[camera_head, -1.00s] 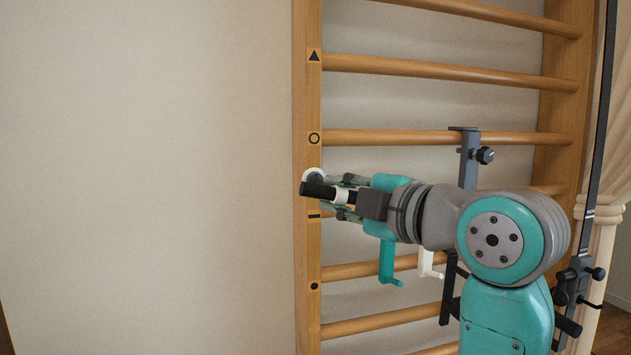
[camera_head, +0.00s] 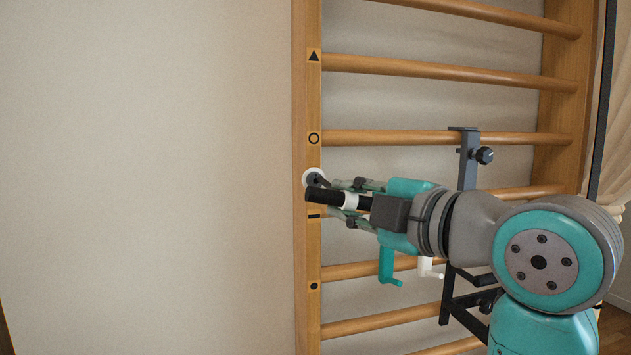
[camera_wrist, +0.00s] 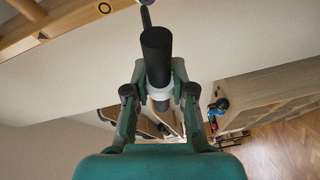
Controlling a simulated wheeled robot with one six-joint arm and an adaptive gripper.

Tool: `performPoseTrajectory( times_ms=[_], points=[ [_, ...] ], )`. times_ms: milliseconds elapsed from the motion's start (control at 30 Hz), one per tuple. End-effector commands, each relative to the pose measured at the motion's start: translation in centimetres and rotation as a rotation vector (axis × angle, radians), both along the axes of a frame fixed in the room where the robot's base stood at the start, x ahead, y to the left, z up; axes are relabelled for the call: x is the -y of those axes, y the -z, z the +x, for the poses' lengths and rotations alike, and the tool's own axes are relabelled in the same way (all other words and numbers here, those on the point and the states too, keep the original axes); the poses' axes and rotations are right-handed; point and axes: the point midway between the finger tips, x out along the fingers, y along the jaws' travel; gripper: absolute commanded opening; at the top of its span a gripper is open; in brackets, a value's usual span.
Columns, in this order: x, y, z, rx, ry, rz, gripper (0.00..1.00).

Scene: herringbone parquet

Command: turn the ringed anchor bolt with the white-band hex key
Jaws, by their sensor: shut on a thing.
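My gripper (camera_head: 353,205) is shut on the hex key (camera_head: 326,195), around its white band (camera_head: 350,201). The key's thick black handle points left in the head view, toward the wooden upright. In the wrist view the black handle (camera_wrist: 157,58) stands up between my fingers (camera_wrist: 158,92), with the white band at the fingertips. A thin dark rod (camera_wrist: 146,14) shows beyond it. The anchor bolt (camera_head: 316,180), dark within a white ring (camera_head: 309,172), sits on the upright below the circle mark, just above the handle. I cannot tell whether the key is seated in it.
The wooden upright (camera_head: 307,245) bears triangle, circle, bar and dot marks. Rungs run right from it. A dark metal bracket (camera_head: 468,165) hangs on the rungs behind my arm. Teal (camera_head: 388,266) and white (camera_head: 428,268) hooked pieces hang below my gripper. The wall at left is clear.

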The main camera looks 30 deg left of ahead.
Motion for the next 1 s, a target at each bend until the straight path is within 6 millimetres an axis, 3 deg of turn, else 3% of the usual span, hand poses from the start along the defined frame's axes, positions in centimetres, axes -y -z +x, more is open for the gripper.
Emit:
performPoseTrajectory(
  times_ms=[500, 1000],
  points=[
    [1.7, 0.1, -1.5, -0.001, 0.0, -0.001, 0.0],
    [1.8, 0.1, -1.6, -0.003, 0.001, -0.001, 0.0]
  ],
)
